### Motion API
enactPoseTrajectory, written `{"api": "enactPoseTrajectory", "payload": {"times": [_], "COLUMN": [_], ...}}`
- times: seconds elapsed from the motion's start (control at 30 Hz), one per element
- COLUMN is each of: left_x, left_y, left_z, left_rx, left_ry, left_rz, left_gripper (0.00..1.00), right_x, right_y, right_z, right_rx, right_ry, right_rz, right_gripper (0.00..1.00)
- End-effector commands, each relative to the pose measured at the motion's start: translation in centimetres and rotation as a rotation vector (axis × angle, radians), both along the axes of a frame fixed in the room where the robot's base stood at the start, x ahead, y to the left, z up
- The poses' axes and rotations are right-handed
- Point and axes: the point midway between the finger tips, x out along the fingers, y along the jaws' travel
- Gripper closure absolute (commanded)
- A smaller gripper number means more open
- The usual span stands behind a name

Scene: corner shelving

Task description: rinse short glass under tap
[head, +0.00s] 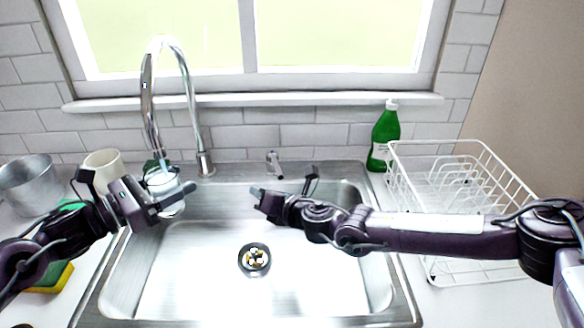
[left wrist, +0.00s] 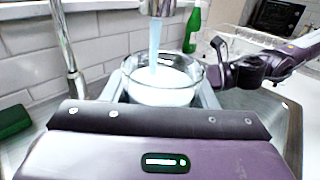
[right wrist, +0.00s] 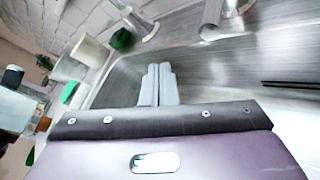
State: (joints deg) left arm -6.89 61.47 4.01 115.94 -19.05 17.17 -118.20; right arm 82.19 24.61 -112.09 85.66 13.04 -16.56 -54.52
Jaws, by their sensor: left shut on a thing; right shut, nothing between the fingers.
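The short glass (head: 166,192) is clear and held over the left rear of the sink (head: 200,265), under the spout of the chrome tap (head: 205,150). My left gripper (head: 165,197) is shut on the glass. In the left wrist view, a stream of water (left wrist: 155,45) falls from the spout into the glass (left wrist: 162,80), which looks upright and holds pale water. My right gripper (head: 262,193) is shut and empty above the back of the sink; its fingers (right wrist: 159,84) are together in the right wrist view.
A small tap lever (head: 274,164) stands behind the sink. A green bottle (head: 383,138) and a white dish rack (head: 460,180) are at the right. A metal pot (head: 28,186), a cream mug (head: 103,165) and a sponge (head: 52,278) are at the left.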

Motion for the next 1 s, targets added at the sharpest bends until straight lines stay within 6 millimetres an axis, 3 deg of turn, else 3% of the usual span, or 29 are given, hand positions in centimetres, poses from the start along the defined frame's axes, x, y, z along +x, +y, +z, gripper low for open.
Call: {"api": "enactPoseTrajectory", "payload": {"times": [0.23, 0.47, 1.0], "left_x": [0.0, 0.0, 0.0], "left_y": [0.0, 0.0, 0.0], "left_z": [0.2, 0.2, 0.2], "left_rx": [-0.001, -0.001, -0.001], "left_ry": [-0.004, -0.004, -0.004], "left_rz": [0.0, 0.0, 0.0], "left_gripper": [0.79, 0.79, 0.79], "right_x": [-1.4, -4.0, 1.9], "right_y": [-1.9, -5.6, -11.9], "right_z": [-1.5, -1.1, 4.6], "right_rx": [0.071, 0.147, 0.778], "right_ry": [0.541, 1.107, 1.753], "right_rz": [0.077, -0.047, -0.875], "right_gripper": [1.0, 1.0, 1.0]}}
